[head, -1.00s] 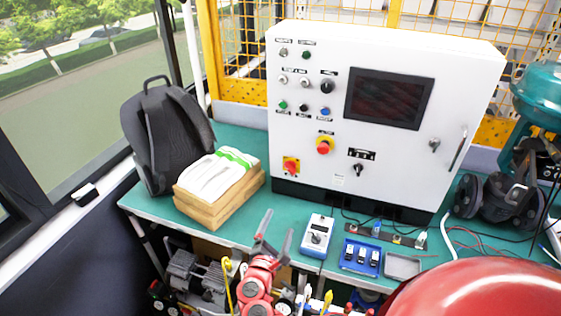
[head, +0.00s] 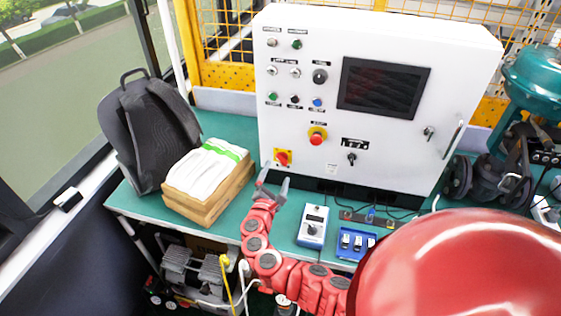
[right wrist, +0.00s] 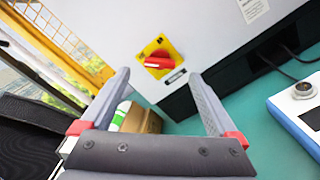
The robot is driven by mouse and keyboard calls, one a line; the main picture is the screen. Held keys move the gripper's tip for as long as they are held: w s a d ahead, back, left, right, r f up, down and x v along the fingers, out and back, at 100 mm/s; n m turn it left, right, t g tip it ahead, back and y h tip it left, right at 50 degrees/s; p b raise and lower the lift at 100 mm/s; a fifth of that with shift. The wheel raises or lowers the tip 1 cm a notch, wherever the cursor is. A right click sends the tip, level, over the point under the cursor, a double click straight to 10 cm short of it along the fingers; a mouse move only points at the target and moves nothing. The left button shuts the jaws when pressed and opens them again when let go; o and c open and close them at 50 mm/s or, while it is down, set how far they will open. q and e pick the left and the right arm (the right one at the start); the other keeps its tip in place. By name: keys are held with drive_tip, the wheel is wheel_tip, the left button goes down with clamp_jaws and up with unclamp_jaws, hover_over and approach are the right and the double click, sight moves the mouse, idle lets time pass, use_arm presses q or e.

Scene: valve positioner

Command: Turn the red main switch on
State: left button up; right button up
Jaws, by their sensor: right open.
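The red main switch (head: 282,157) is a red rotary handle on a yellow plate at the lower left of the white control cabinet (head: 300,110). In the right wrist view the switch (right wrist: 158,62) shows ahead, between and beyond the fingertips, with its red handle lying roughly level in that picture. My right gripper (head: 272,183) is open and empty, just below and in front of the switch, apart from it. Its two grey fingers also show in the right wrist view (right wrist: 160,75). My left gripper is not in view.
A red emergency button (head: 316,138) sits right of and above the switch. A cardboard box with white packs (head: 205,185) and a black backpack (head: 150,130) stand left. A blue-white meter (head: 313,226) and blue tray (head: 350,243) lie on the green bench (head: 225,128).

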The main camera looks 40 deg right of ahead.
sight(282, 163)
drive_tip(key=shift+x, duration=2.85)
drive_tip(key=c, duration=1.4)
drive_tip(key=shift+f+m+b, duration=0.25)
drive_tip(key=shift+m+b, duration=0.15)
drive_tip(key=shift+b, duration=0.3)
drive_tip(key=m+b, duration=0.5)
drive_tip(key=b, duration=0.2)
drive_tip(key=m+b, duration=0.5)
drive_tip(key=b, duration=0.3)
drive_tip(key=m+b, duration=0.5)
drive_tip(key=b, duration=0.2)
drive_tip(key=shift+s+f+b, duration=0.1)
drive_tip(key=shift+f+b, duration=0.25)
drive_tip(key=shift+f, duration=0.05)
drive_tip(key=shift+r+m+b, duration=0.15)
drive_tip(key=shift+m+b, duration=0.95)
drive_tip(key=shift+b, duration=0.15)
